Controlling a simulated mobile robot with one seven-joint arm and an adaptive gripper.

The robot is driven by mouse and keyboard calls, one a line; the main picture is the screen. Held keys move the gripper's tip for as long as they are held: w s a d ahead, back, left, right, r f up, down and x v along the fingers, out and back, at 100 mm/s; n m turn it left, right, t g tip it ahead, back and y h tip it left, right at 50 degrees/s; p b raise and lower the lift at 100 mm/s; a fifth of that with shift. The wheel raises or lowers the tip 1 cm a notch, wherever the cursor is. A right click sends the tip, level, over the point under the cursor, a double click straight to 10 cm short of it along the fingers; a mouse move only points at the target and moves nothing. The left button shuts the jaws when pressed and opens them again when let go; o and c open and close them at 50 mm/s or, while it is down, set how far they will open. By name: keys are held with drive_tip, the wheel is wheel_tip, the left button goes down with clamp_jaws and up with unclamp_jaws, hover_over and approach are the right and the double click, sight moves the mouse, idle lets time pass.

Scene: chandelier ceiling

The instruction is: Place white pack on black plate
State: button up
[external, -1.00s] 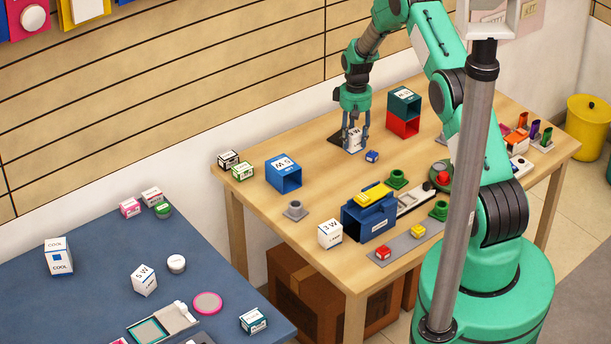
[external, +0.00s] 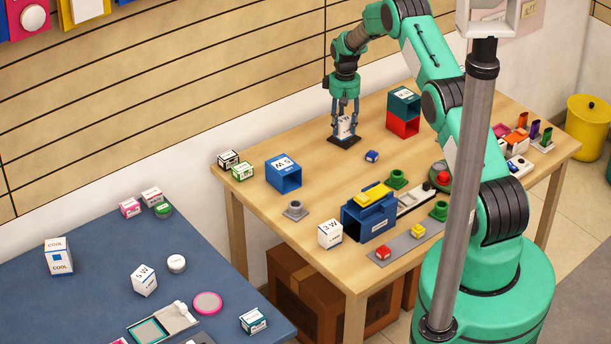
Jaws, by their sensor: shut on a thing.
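The white pack (external: 345,127) is a small white box with dark lettering, upright between the fingers of my gripper (external: 345,122). My gripper points down and is shut on it. The black plate (external: 344,142) lies flat at the far left part of the wooden table. The pack is directly over the plate, at or very near its surface; I cannot tell whether they touch. Part of the pack is hidden by the fingers.
A teal and red block stack (external: 404,112) stands to the right. A blue open box (external: 284,173) is to the left. The wooden table (external: 330,184) is bare between them.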

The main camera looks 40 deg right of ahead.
sight(343, 133)
drive_tip(key=shift+f, duration=0.15)
drive_tip(key=shift+f, duration=1.6)
drive_tip(key=shift+f, duration=0.15)
drive_tip(key=o, duration=1.3)
wheel_tip(343, 133, up, 12)
drive_tip(key=shift+r, duration=0.25)
